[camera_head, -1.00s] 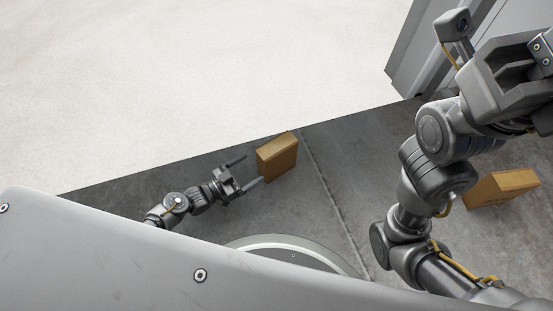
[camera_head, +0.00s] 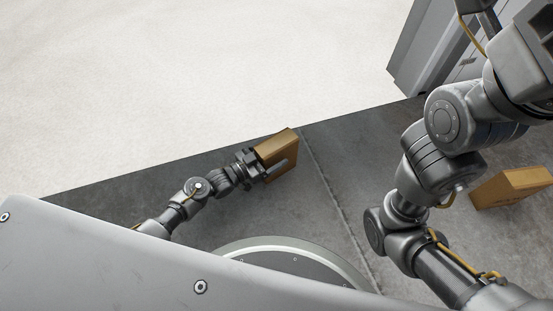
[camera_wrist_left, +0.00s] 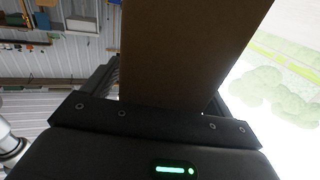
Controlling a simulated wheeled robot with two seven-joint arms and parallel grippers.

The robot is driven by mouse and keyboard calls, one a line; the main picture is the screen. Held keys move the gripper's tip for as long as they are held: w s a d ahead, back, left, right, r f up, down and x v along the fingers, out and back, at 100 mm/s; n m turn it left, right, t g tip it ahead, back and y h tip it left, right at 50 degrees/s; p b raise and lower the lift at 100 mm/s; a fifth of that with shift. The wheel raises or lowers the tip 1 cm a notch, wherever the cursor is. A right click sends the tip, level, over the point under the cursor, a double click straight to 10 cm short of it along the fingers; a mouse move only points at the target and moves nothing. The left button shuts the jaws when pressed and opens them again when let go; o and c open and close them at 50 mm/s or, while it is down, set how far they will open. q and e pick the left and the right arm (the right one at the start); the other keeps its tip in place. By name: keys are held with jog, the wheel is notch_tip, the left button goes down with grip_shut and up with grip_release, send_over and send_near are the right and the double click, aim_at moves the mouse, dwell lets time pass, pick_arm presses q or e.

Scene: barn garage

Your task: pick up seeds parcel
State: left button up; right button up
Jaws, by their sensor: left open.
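A brown cardboard parcel (camera_head: 279,147) stands on the grey floor near the floor's far edge, in the middle of the head view. My left gripper (camera_head: 277,162) is open, with its fingers around the near part of this parcel. In the left wrist view the parcel (camera_wrist_left: 190,50) fills the space in front of the palm. A second brown parcel (camera_head: 511,187) stands on the floor at the right, with dark marks on its near side. I cannot read which parcel holds seeds. My right arm fills the right side of the head view, and its fingertips do not show.
The dark floor (camera_head: 325,160) ends at a bright pale area beyond. A grey metal panel (camera_head: 425,50) stands at the upper right. The wrist view shows a corrugated wall (camera_wrist_left: 60,65) with shelves at the left. Free floor lies between the two parcels.

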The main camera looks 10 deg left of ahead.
pick_arm(q)
jog(key=c, duration=1.2)
jog(key=shift+r, duration=0.1)
jog(key=shift+c, duration=0.8)
